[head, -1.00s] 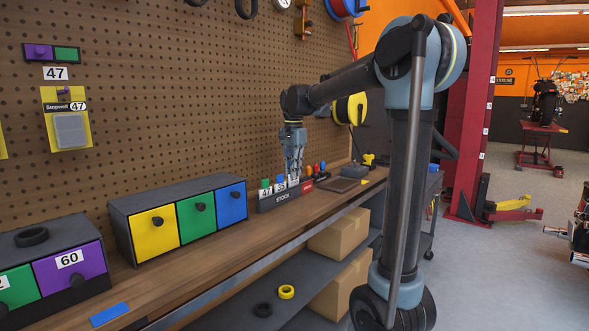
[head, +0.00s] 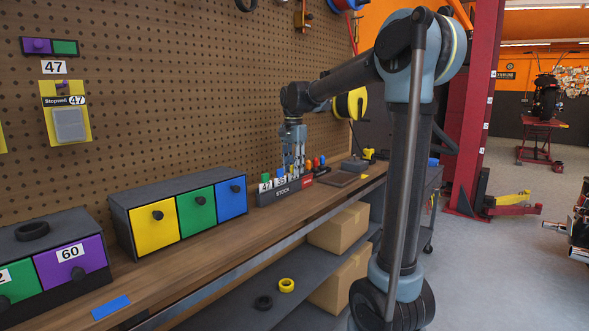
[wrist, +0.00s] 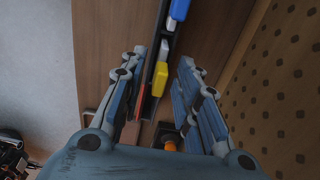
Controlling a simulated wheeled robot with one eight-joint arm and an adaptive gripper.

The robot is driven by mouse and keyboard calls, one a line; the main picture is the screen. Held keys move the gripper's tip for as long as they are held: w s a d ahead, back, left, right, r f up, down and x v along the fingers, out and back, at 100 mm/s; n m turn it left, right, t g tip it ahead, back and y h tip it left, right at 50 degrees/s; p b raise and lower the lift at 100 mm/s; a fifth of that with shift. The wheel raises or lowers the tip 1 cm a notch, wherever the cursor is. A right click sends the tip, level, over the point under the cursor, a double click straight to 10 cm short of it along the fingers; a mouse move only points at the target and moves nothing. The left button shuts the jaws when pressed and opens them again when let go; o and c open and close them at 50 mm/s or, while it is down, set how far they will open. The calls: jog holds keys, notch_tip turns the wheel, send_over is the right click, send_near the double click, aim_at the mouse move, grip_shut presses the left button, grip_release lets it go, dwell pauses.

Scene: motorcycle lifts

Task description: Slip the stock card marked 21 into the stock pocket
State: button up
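The dark stock rack (head: 284,194), lettered STOCK, stands on the workbench. It holds cards with coloured tabs; a green-tabbed card reads 47 (head: 265,184) and a blue-tabbed card reads 35 (head: 280,182). A third card, number hardly legible, is partly hidden by my gripper (head: 294,165). In the wrist view my gripper (wrist: 163,72) is open, its fingers on either side of the rack and a yellow-tabbed card (wrist: 160,76). A blue tab (wrist: 180,9) is farther along. On the pegboard hangs a yellow panel with a grey pocket (head: 69,124), labelled Stopwell 47.
A drawer unit (head: 157,228) with yellow, green and blue fronts stands left of the rack. Another unit (head: 71,262) with a purple drawer marked 60 is nearer. A blue strip (head: 110,307) lies at the bench's front edge. Pegboard (head: 180,100) rises behind the bench.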

jog(key=shift+r, duration=0.15)
notch_tip(320, 180, up, 12)
dwell(0.7)
jog(key=shift+f, duration=0.2)
